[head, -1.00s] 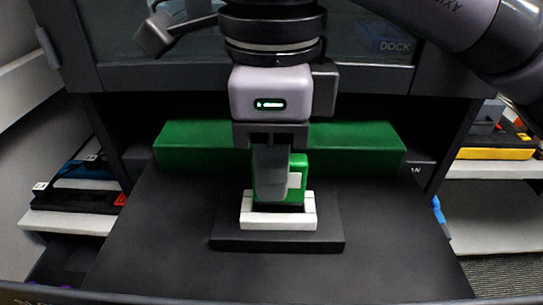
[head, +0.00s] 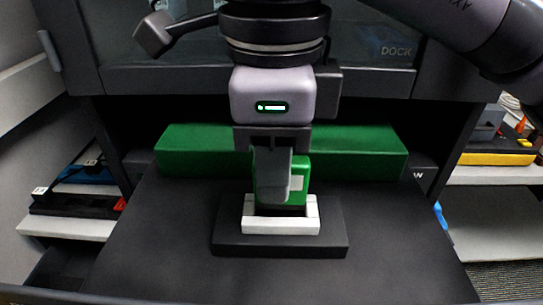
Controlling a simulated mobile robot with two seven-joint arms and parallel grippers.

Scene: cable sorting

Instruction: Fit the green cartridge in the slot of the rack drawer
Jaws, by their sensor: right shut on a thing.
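The green cartridge (head: 299,187), with a pale label, stands upright with its lower end inside the white slot frame (head: 281,225). The frame sits on a dark base on the black rack drawer (head: 150,245), which is pulled out. My right gripper (head: 273,192) points straight down and is shut on the cartridge, its near finger covering the left part of it. How deep the cartridge sits in the slot is hidden by the frame's front wall. My left gripper is out of view.
A long green block (head: 360,150) lies across the back of the drawer. Side shelves hold a dark item (head: 75,204) at left and a yellow item (head: 495,159) at right. A cabinet front marked DOCK is above. The drawer's front and sides are clear.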

